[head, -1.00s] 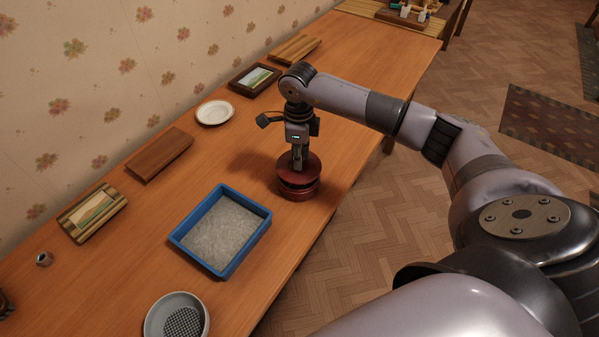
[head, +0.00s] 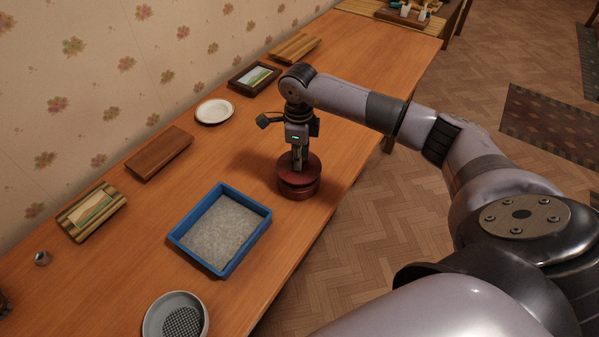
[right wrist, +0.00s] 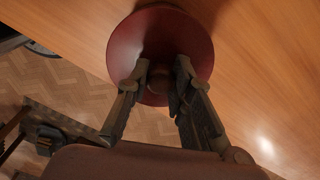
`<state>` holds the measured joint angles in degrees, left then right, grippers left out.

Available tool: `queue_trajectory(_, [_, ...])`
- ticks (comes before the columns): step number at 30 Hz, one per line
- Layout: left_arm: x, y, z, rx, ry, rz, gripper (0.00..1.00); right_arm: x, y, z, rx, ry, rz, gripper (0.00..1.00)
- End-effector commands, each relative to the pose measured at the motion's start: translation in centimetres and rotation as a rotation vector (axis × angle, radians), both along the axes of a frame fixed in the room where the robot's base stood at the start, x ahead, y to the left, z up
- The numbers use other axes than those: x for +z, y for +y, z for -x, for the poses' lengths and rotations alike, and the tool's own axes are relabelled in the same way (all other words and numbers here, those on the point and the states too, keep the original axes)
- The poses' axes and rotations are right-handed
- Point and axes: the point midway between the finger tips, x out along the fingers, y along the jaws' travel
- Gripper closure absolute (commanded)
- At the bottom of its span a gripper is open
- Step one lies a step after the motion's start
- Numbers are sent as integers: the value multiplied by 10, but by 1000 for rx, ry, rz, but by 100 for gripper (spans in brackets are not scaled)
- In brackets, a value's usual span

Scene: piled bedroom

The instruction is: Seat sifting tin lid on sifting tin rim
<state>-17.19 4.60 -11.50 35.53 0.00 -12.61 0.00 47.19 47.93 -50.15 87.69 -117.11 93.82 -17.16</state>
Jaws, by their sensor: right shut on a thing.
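The dark red sifting tin (head: 299,192) stands upright on the wooden table, near its right edge. The round red lid (head: 313,168) lies over the tin's top and looks level, with only a thin dark line between them. My right gripper (head: 298,167) points straight down from above, its fingers shut on the lid's knob. In the right wrist view the lid (right wrist: 196,50) fills the upper middle, with the fingers (right wrist: 161,80) on either side of the knob. The lid hides the tin's rim there. My left gripper is not in view.
A blue tray (head: 180,241) of pale grains and a grey sieve (head: 152,318) are to the left of the tin. A white plate (head: 214,111), picture frames (head: 253,77) and a wooden board (head: 158,153) line the wall side. Bare table surrounds the tin.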

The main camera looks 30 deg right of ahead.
Motion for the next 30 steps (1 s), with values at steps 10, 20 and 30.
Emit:
queue_trajectory(10, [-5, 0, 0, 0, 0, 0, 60, -6, 0, 0, -1, -1, 1, 100])
queue_trajectory(20, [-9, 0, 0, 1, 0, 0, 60, -11, 0, 0, -1, 0, 0, 100])
queue_trajectory(30, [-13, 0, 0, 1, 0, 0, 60, -15, 0, 0, -1, 0, 0, 100])
